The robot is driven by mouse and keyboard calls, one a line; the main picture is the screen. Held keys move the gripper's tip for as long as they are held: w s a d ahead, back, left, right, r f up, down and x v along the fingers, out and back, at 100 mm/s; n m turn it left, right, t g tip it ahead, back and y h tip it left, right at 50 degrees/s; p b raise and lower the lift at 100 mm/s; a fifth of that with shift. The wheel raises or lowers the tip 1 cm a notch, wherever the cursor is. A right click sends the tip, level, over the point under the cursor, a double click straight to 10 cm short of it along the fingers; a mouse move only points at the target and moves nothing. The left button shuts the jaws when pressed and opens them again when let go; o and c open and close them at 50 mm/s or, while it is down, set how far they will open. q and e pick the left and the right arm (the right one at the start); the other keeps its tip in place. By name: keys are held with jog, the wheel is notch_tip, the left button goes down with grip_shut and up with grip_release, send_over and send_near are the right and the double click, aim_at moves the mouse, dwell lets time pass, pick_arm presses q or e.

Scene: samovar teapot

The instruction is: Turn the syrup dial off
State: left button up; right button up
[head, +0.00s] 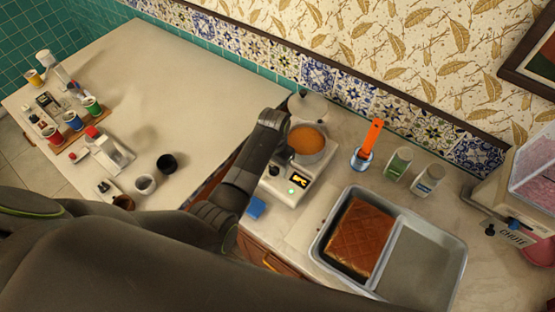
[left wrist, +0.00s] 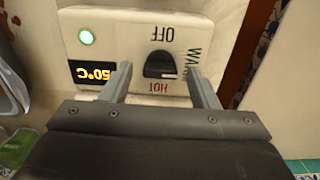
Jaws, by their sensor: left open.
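The syrup dial (left wrist: 160,65) is a black knob on the front of a cream heater (head: 288,186). In the left wrist view, OFF is printed above it, HOT below it and WARM to its right. Its exact setting is hard to read. My left gripper (left wrist: 158,72) is open, with one finger on each side of the dial; I cannot tell if they touch it. In the head view the dial (head: 273,171) lies just below my left wrist. A pot of amber syrup (head: 306,140) sits on the heater. My right gripper is not in view.
A metal tray (head: 457,250) with a brown cake, white-capped jars (head: 398,163) and an orange-handled brush (head: 371,137) stand to the right. A blue block (head: 254,207) lies left of the heater.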

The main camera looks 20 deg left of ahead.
pick_arm(q)
jog(key=shift+s, duration=0.1)
jog(key=shift+r, duration=0.1)
jog(key=shift+c, duration=0.7)
jog(key=c, duration=0.8)
jog(key=shift+c, duration=0.2)
